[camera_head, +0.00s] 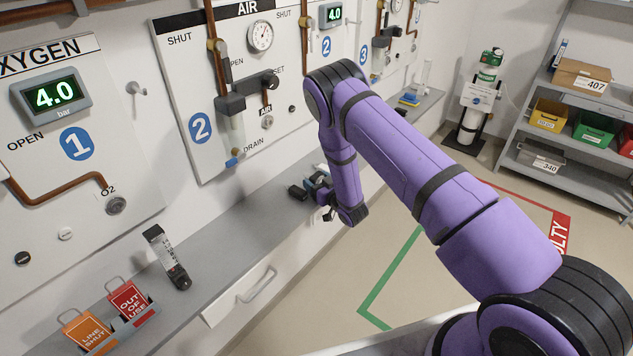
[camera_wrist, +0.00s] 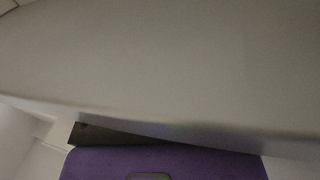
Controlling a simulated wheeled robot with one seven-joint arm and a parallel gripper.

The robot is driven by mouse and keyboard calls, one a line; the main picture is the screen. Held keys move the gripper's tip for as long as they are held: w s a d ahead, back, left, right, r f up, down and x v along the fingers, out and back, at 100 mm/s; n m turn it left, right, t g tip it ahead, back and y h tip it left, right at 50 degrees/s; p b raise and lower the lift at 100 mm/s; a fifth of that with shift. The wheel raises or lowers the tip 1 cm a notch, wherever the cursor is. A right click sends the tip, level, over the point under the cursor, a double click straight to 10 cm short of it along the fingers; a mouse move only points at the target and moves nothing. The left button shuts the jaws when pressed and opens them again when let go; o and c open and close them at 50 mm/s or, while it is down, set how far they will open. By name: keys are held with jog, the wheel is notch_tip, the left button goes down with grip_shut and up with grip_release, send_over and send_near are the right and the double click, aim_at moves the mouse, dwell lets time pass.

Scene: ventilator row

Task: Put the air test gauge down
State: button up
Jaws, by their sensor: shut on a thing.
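My gripper (camera_head: 322,192) is over the front part of the long grey shelf (camera_head: 225,215), below the AIR panel in the head view. It is shut on a small dark thing (camera_head: 298,192), which I take for the air test gauge. The gauge's dial does not show, and my wrist hides part of it. I cannot tell whether the gauge touches the shelf. In the wrist view a plain grey surface (camera_wrist: 160,65) fills most of the picture, and the gauge cannot be made out.
A flowmeter (camera_head: 167,258) and a holder with orange (camera_head: 87,330) and red (camera_head: 130,301) tags are on the shelf at left. A drawer handle (camera_head: 257,285) juts from the front. Bare shelf lies between flowmeter and gripper. The AIR panel's drain bowl (camera_head: 233,135) hangs above.

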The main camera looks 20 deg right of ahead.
jog(key=shift+f, duration=0.1)
jog(key=o, duration=1)
